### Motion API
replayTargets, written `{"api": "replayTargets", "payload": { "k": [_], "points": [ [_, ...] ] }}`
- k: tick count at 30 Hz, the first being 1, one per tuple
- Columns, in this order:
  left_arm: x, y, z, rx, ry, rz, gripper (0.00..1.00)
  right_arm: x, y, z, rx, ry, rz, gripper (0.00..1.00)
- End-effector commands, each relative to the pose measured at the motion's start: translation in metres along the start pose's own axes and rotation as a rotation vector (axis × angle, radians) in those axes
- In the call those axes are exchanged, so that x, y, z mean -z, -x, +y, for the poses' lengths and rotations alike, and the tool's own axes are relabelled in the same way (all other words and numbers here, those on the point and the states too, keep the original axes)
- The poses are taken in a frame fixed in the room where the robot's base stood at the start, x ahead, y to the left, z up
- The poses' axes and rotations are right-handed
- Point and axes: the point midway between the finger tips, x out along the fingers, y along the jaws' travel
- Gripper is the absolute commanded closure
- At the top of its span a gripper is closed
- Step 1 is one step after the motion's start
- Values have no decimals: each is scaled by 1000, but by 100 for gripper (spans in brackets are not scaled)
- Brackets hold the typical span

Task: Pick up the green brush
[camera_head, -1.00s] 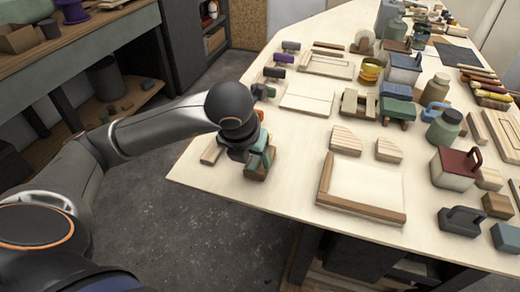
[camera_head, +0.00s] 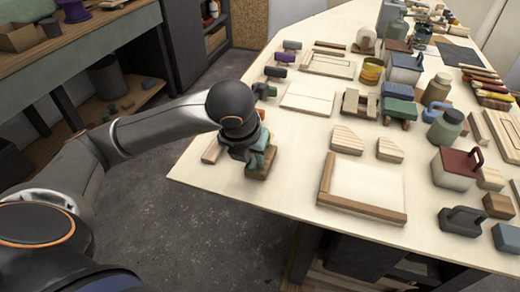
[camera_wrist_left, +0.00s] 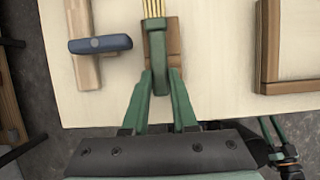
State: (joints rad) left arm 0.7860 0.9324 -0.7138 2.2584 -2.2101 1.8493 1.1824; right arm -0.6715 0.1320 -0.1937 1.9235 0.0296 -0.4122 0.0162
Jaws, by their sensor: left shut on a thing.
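The green brush (camera_wrist_left: 158,66) shows in the left wrist view, with yellow bristles pointing to the top edge. It lies over a brown wooden block (camera_wrist_left: 174,42) near the table edge. My left gripper (camera_wrist_left: 161,88) is shut on the brush, with a finger on each side of its green end. In the head view my left gripper (camera_head: 257,152) is low over the same block (camera_head: 258,174) and hides most of the brush. I cannot tell whether the brush is clear of the block.
A blue-headed tool (camera_wrist_left: 100,44) lies across a wooden strip left of the brush. A framed pale panel (camera_head: 361,189) lies to the right, with wooden wedges (camera_head: 347,140) behind it. Bare tabletop (camera_head: 290,150) separates them from my gripper. The table's near edge is close.

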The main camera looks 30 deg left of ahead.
Motion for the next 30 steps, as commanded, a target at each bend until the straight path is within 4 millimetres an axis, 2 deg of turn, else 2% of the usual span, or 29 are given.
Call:
{"api": "replayTargets", "payload": {
  "k": [8, 11, 14, 18, 21, 23, 30],
  "points": [
    [-3, 6, 0, 0, 1, -3, 100, 1, 0, 0, 0, 1, 3, 50],
    [-8, 16, 0, 2, 1, -5, 100, 1, 0, 0, 0, 1, 4, 50],
    [-14, 34, -2, 4, -1, -7, 100, 2, 0, 0, 1, 1, 4, 50],
    [-17, 70, -25, 3, -5, -8, 100, 13, 10, 0, -1, 2, 8, 50],
    [-17, 88, -38, 3, -4, -8, 100, 19, 16, 3, -8, 2, 18, 50],
    [-17, 99, -45, 2, -4, -8, 100, 21, 19, 3, -10, 1, 13, 50],
    [-1, 124, -88, 0, -6, -6, 100, 20, 23, 3, -10, 0, 3, 50]
  ]
}}
